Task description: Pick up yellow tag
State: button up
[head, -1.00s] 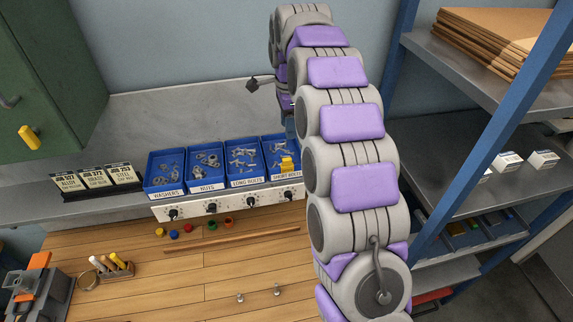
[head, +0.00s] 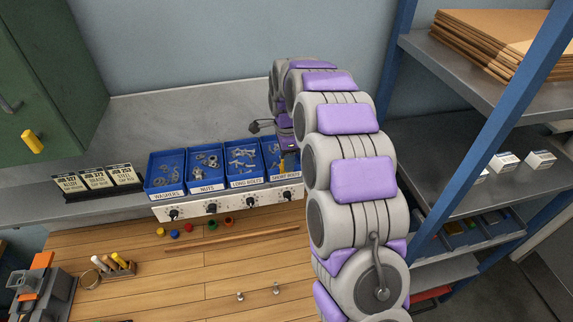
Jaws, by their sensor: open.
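The yellow tag (head: 282,166) is at the front of the blue short-bolts bin (head: 270,150), the rightmost of the blue bins. Only a sliver of its yellow shows now, as my gripper covers most of it. My gripper (head: 287,158) is open and points down over that bin, right at the tag. The fingertips are small and partly hidden, so I cannot tell whether they touch the tag or stand around it.
Blue bins of washers (head: 165,192), nuts (head: 205,187) and long bolts (head: 246,183) stand to the left, above a panel with knobs (head: 230,205). A blue-framed shelf (head: 480,110) rises at right.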

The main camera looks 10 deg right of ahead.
notch_tip(320, 180, down, 2)
jog(key=shift+f, duration=0.2)
jog(key=shift+a+f, duration=0.2)
jog(key=shift+f, duration=0.05)
jog(key=shift+a, duration=0.15)
jog(key=shift+c, duration=0.7)
jog(key=shift+d+r, duration=0.1)
jog(key=shift+d, duration=0.1)
grip_shut()
